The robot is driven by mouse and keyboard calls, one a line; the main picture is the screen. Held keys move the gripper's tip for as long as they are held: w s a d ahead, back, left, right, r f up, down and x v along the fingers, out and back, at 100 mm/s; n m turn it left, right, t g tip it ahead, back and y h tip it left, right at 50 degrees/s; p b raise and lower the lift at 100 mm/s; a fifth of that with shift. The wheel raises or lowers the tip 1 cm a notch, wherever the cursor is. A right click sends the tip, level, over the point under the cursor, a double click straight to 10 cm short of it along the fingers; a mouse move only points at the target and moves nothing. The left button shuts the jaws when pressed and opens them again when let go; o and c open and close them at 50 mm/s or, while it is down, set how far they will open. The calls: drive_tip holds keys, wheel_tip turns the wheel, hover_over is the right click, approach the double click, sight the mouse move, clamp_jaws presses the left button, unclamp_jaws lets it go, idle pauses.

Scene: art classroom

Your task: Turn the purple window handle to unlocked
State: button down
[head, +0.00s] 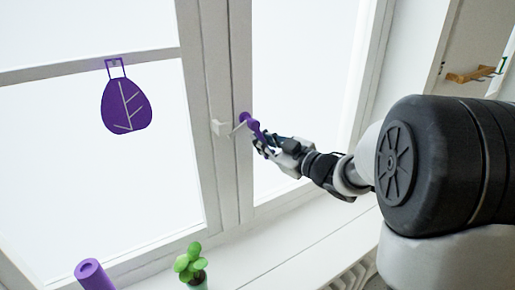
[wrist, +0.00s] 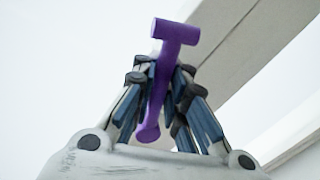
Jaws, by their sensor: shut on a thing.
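The purple window handle (head: 249,120) is on the right window's frame in the head view, at the middle of the window. In the wrist view the purple handle (wrist: 175,35) shows as a T shape, with its lever running down between the fingers and a rounded end low in the picture. My gripper (head: 262,144) is shut on the lever; in the wrist view its fingers (wrist: 162,85) stand on both sides of it. In the head view the fingers hide part of the lever.
A white handle (head: 221,127) sits just left on the neighbouring frame. A purple leaf ornament (head: 126,106) hangs on the left window. A green plant (head: 190,263) and a purple roll (head: 92,274) stand below. The sill (head: 290,248) is clear near the plant's right.

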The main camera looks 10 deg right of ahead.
drive_tip(key=n, duration=0.1)
drive_tip(key=d+n, duration=0.1)
drive_tip(key=r+n, duration=0.1)
drive_tip(key=shift+w+d+r+h+b, duration=0.1)
drive_tip(key=shift+w+d+h+b, duration=0.15)
drive_tip(key=shift+d+h+b, duration=0.15)
drive_tip(key=n, duration=0.1)
drive_tip(key=d+r+n, duration=0.1)
drive_tip(key=shift+w+r+n+h+b, duration=0.15)
drive_tip(key=shift+w+n+h+b, duration=0.05)
drive_tip(key=shift+n+h+b, duration=0.1)
drive_tip(key=r+n, duration=0.1)
drive_tip(key=n+h+b, duration=0.1)
drive_tip(key=shift+w+d+r+n, duration=0.1)
drive_tip(key=shift+d+r+n, duration=0.2)
drive_tip(key=shift+r+n, duration=0.1)
drive_tip(key=shift+d+r+n+h+b, duration=0.1)
drive_tip(key=shift+r+n+h+b, duration=0.35)
drive_tip(key=shift+r+n, duration=0.65)
drive_tip(key=shift+f+n, duration=0.1)
drive_tip(key=shift+n, duration=0.2)
drive_tip(key=c, duration=1.6)
unclamp_jaws()
drive_tip(key=shift+f, duration=0.1)
